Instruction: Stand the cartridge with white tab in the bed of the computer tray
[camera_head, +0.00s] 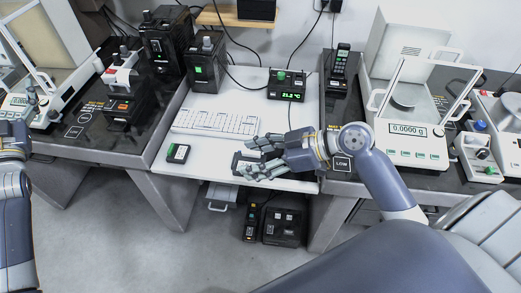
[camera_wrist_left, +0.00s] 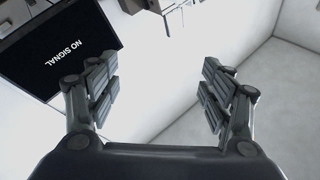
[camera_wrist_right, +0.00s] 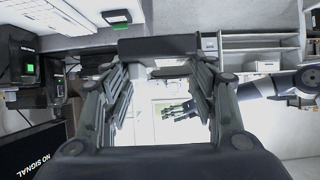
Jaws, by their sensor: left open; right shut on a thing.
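My right gripper (camera_head: 258,158) is shut on a flat dark cartridge (camera_head: 243,163) over the front right part of the white desk (camera_head: 215,168). In the right wrist view the cartridge is a dark bar (camera_wrist_right: 157,46) across the fingertips; its tab cannot be made out. Another black cartridge with a green label (camera_head: 177,153) lies flat at the desk's front left; it also shows in the right wrist view (camera_wrist_right: 116,17). I cannot tell which part is the computer tray or its bed. My left gripper (camera_wrist_left: 160,90) is open and empty, clear of the desk; only its arm shows in the head view.
A white keyboard (camera_head: 215,123) lies behind the cartridges, and a black temperature display (camera_head: 287,84) stands at the back. Black devices with green lights stand at the left. A balance (camera_head: 405,130) stands on the right table. A dark box (camera_head: 284,226) is on the floor below.

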